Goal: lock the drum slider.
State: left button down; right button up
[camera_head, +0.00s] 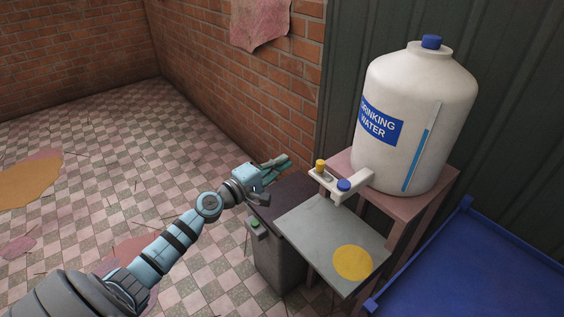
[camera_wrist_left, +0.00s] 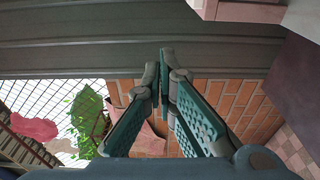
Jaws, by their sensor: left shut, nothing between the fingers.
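The white drum (camera_head: 405,125) stands upright on a reddish stand at the right, with a "DRINKING WATER" label, a blue cap and a blue vertical strip (camera_head: 416,160). A white spout fitting (camera_head: 350,180) sticks out low at its left, with a yellow knob (camera_head: 320,164) and a blue knob (camera_head: 344,185). I cannot tell for sure which part is the slider. My left gripper (camera_head: 280,162) is left of the spout and apart from it, above the dark-topped box. In the left wrist view its fingertips (camera_wrist_left: 164,66) meet with nothing between them. My right gripper is out of view.
A grey board (camera_head: 315,240) with a yellow disc (camera_head: 352,262) lies below the spout. A dark-topped grey box (camera_head: 275,260) with a green button stands left of it. A blue tray (camera_head: 480,270) is at the lower right.

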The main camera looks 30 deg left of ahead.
aim_at(317, 165)
pick_arm(q)
jog(key=x, duration=0.8)
jog(key=s+d+p, duration=0.2)
jog(key=s+d, duration=0.1)
jog(key=shift+d, duration=0.15)
jog(key=shift+w, duration=0.1)
jog(key=shift+s+d+p, duration=0.35)
jog(key=shift+d+p, duration=0.15)
jog(key=shift+d, duration=0.35)
jog(key=shift+s+d+p, duration=0.3)
jog(key=shift+d+p, duration=0.15)
jog(key=shift+d, duration=0.4)
jog(key=shift+f, duration=0.1)
jog(key=shift+a, duration=0.1)
